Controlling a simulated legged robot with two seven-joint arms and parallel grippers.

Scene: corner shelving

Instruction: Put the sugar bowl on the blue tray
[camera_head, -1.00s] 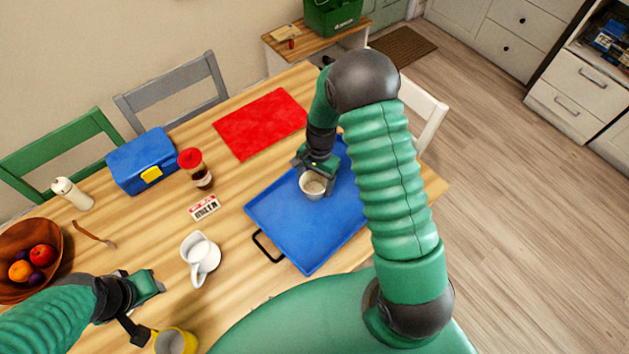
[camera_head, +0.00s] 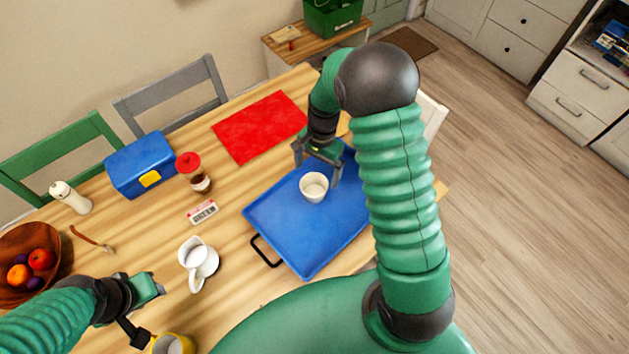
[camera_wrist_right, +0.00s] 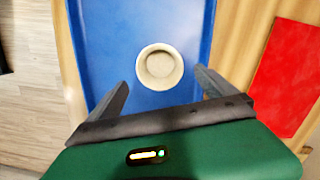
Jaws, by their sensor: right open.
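The sugar bowl (camera_head: 313,187) is a small white bowl standing upright on the blue tray (camera_head: 290,240). In the right wrist view the bowl (camera_wrist_right: 160,67) sits on the tray (camera_wrist_right: 92,50), ahead of and between the fingertips, apart from both. My right gripper (camera_head: 318,170) is open and empty, just behind and above the bowl; its fingers also show in the right wrist view (camera_wrist_right: 162,90). My left gripper (camera_head: 155,287) is at the lower left, away from the tray, near a yellow mug (camera_head: 172,343); I cannot tell whether its jaws are open.
A white jug (camera_head: 197,262) and a small labelled box (camera_head: 202,212) stand left of the tray. A red-lidded jar (camera_head: 192,172), a blue box (camera_head: 141,163) and a red mat (camera_head: 260,126) lie farther back. A fruit bowl (camera_head: 14,237) is at far left.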

